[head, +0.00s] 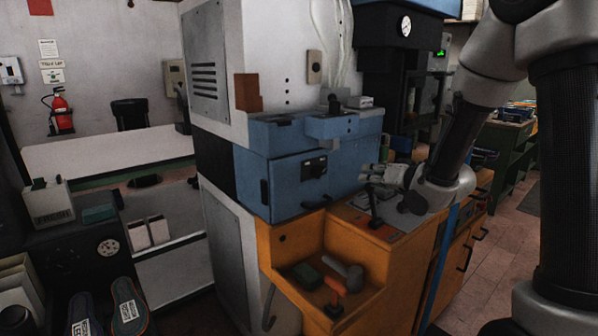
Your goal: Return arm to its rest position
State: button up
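My arm (460,125) comes in from the upper right and bends down to the left, its dark wrist over the orange cabinet top. My gripper (372,176) is at the arm's end, pointing left, close in front of the blue press housing (292,180). It is small and partly hidden by the wrist, so I cannot tell whether the fingers are open or shut. No held object is visible. A black lever (374,208) stands on the cabinet top just below the gripper; whether they touch is unclear.
The orange cabinet (398,265) has an open recess holding a hammer (343,272) and other tools. A tall grey machine body (222,95) rises on the left. Shoes (128,306) lie at the lower left. Open floor (500,262) shows at the right.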

jog(key=s+d+r+g+h, duration=0.2)
jog(key=s+d+r+h, duration=0.1)
jog(key=s+d, duration=0.3)
jog(key=s+d+r+g+h, duration=0.25)
jog(key=s+d, duration=0.25)
jog(key=s, duration=0.3)
jog(key=s+g, duration=0.4)
jog(key=s, duration=1.6)
jog(key=shift+s+d+r+n+g, duration=0.15)
jog(key=shift+r+n+g, duration=0.1)
jog(key=shift+n+g, duration=0.15)
jog(key=shift+h, duration=0.25)
